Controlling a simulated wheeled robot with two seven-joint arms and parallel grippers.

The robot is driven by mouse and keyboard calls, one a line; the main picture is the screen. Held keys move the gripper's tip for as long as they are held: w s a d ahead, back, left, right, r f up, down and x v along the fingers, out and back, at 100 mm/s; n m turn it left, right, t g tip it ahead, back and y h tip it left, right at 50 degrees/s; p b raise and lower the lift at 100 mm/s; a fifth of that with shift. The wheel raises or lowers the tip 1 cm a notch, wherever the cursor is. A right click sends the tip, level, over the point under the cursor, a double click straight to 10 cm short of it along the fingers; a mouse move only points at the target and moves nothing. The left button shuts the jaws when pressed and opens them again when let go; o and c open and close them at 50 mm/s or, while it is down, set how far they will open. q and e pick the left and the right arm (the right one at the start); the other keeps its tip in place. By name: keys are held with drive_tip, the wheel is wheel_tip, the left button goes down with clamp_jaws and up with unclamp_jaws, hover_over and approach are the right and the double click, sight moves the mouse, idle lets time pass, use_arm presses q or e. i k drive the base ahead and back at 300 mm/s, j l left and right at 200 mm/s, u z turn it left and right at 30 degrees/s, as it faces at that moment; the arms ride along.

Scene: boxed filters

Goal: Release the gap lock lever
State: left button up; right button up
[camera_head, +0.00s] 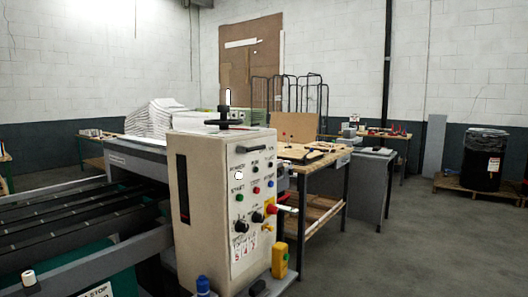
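A beige control cabinet (212,200) stands at the end of a roller machine (60,235) in the middle of the view. On its top sits a black handwheel (224,122) with an upright, white-topped post. Its front face carries a dark horizontal handle (248,149), several buttons, a black knob (241,227) and a red-ended part (272,209) at its right edge. No label that I can read marks the gap lock lever, so I cannot tell which part it is. Neither of my grippers is in view.
A yellow box (280,259) and a blue-capped item (203,286) are at the cabinet's foot. White stacked sheets (155,118) lie behind it. A wooden workbench (300,153) stands behind to the right. The floor (410,240) at right is clear up to a black bin (482,160).

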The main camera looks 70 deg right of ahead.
sight(243, 150)
drive_tip(key=z, duration=2.15)
drive_tip(key=i+l+u, duration=0.45)
drive_tip(key=i+l, duration=0.65)
